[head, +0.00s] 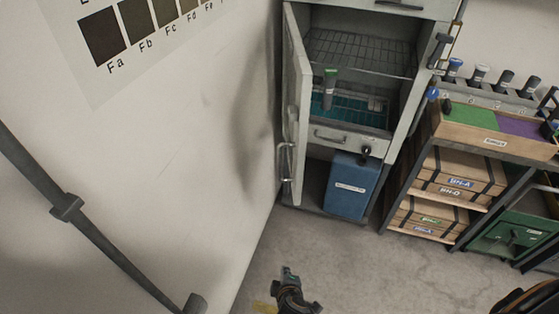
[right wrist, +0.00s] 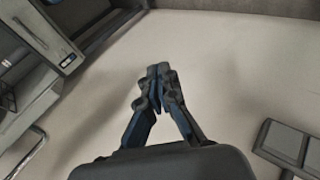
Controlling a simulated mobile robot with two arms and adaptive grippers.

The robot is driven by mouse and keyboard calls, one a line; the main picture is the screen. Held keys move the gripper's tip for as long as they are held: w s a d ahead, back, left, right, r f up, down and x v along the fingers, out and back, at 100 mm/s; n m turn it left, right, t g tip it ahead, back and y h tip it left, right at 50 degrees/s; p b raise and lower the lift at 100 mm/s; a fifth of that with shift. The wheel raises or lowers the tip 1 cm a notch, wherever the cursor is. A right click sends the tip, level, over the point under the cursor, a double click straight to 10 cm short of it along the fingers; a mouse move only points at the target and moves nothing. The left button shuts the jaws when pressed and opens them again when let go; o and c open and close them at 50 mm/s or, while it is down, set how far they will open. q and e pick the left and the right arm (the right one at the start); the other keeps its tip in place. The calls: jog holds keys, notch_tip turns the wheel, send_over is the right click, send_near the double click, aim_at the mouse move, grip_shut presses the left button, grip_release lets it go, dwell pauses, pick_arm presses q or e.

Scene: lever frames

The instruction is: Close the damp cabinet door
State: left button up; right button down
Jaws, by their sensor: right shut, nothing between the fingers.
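The grey damp cabinet (head: 352,20) stands against the wall in the upper middle of the head view. Its door (head: 297,95) is swung open at the left side, seen nearly edge-on, with a bar handle (head: 285,162) low on it. Inside are a wire shelf, a green-capped tube (head: 330,88), a teal rack and a blue box (head: 350,186) at the bottom. My right gripper (head: 287,271) is below the cabinet over the floor, apart from the door. In the right wrist view its fingers (right wrist: 158,72) are together and empty. My left gripper is not seen.
A shelf unit (head: 398,222) with wooden boxes stands right of the cabinet, with bottles above it and a green case (head: 510,232) beside it. A wall with a colour chart (head: 130,30) fills the left. Floor (head: 330,245) before the cabinet is clear.

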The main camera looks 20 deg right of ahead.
jog(key=w+a+r+n+t+h+b, duration=0.1)
jog(key=w+r+t, duration=0.1)
jog(key=w+r, duration=0.35)
jog(key=w+r+t+h+b, duration=0.1)
jog(key=w+r+t, duration=0.2)
jog(key=r, duration=0.6)
notch_tip(320, 180, up, 16)
jog(key=d+t+h+b, duration=0.2)
jog(key=d+t+h, duration=0.1)
jog(key=h, duration=0.1)
pick_arm(q)
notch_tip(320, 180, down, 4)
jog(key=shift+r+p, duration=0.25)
jog(key=shift+p, duration=0.55)
pick_arm(e)
jog(key=x, duration=1)
jog(key=shift+w+a+f+m, duration=0.25)
jog(key=shift+w+f+m, duration=0.05)
jog(key=shift+f, duration=0.2)
jog(key=shift+d, duration=0.1)
